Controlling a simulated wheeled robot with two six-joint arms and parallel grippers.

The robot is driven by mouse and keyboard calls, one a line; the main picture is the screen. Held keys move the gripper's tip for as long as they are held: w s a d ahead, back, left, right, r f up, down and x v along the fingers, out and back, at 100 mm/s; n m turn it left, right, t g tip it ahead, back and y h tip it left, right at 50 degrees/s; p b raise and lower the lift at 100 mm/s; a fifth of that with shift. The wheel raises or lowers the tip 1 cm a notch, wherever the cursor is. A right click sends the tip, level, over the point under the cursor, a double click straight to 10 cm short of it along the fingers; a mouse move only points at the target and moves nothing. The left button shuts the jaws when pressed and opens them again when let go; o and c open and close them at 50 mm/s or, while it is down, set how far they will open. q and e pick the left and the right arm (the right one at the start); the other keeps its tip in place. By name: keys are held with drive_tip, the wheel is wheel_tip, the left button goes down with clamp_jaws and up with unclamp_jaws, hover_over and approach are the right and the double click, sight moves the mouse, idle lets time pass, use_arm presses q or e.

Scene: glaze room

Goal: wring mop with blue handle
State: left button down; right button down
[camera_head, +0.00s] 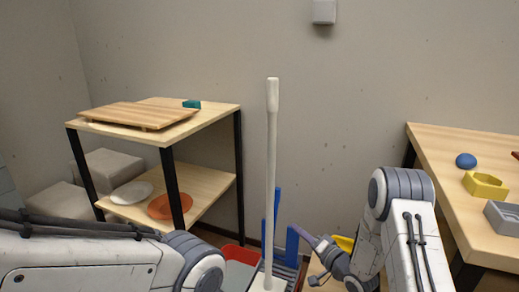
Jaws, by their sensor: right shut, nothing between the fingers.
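A pale, off-white mop pole (271,150) stands almost upright in the middle of the view.
A shelf table (220,112) at left holds a wooden board (139,115), a teal block (192,104) and two plates. A wooden table (460,145) at right holds a blue dome (466,160) and a yellow mould (485,186). Something red (241,254) and something yellow (345,243) show low down.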

drive_tip(key=s+d+r+n+g+h, duration=0.25)
drive_tip(key=s+g+h, duration=0.25)
drive_tip(key=s, duration=0.6)
drive_tip(key=s+d+r+n+g+h, duration=0.1)
drive_tip(key=s+d+n+g+h, duration=0.2)
drive_tip(key=s+g+h, duration=0.5)
drive_tip(key=s+a+r+n+g+y, duration=0.1)
drive_tip(key=s+a+r+n+y, duration=0.2)
drive_tip(key=s+a, duration=0.6)
drive_tip(key=s+a+r+n+g+y, duration=0.15)
drive_tip(key=s+a+r+n, duration=0.35)
drive_tip(key=s, duration=0.6)
wheel_tip(320, 180, up, 30)
drive_tip(key=p, duration=3.1)
drive_tip(key=shift+a+f+m+p, duration=0.2)
drive_tip(key=shift+a+m+p, duration=0.15)
drive_tip(key=shift+a, duration=0.1)
